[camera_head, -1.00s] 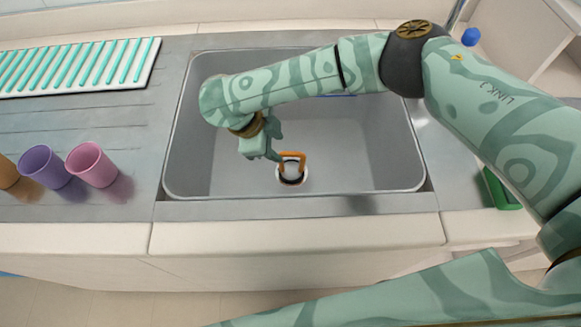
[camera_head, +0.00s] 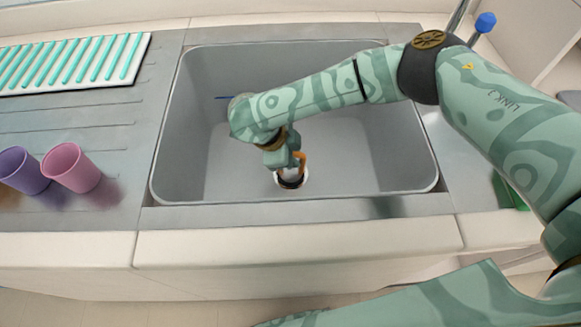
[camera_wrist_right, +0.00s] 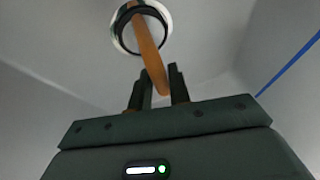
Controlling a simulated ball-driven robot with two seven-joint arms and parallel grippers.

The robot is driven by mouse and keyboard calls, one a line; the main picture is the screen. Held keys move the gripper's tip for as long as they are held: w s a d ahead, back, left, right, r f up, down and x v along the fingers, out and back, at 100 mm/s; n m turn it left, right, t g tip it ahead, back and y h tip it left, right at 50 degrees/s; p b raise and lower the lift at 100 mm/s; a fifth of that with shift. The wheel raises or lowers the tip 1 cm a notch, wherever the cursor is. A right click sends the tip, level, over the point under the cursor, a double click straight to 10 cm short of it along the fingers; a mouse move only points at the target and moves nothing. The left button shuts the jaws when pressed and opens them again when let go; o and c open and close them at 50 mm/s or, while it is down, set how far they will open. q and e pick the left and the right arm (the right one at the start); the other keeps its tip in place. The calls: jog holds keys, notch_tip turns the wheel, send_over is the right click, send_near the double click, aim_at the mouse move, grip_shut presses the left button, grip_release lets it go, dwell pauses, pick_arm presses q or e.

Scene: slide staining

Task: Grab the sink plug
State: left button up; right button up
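The sink plug (camera_head: 291,182) sits at the drain in the sink floor, with a dark body and a pale ring around it. Its orange handle (camera_wrist_right: 150,52) stands up from it, and part of the handle is hidden by my gripper in the head view. My right gripper (camera_head: 297,163) is down inside the sink at the plug. In the right wrist view its two dark fingers (camera_wrist_right: 159,75) are apart, with the near end of the orange handle between them and gaps showing beside it. My left gripper is not in view.
The grey sink (camera_head: 400,150) has steep walls around my right gripper. A pink cup (camera_head: 71,168) and a purple cup (camera_head: 22,171) stand on the left drainboard, below a white rack (camera_head: 70,62) with teal bars. A blue line (camera_wrist_right: 288,68) runs along the sink.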

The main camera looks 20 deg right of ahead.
grip_shut()
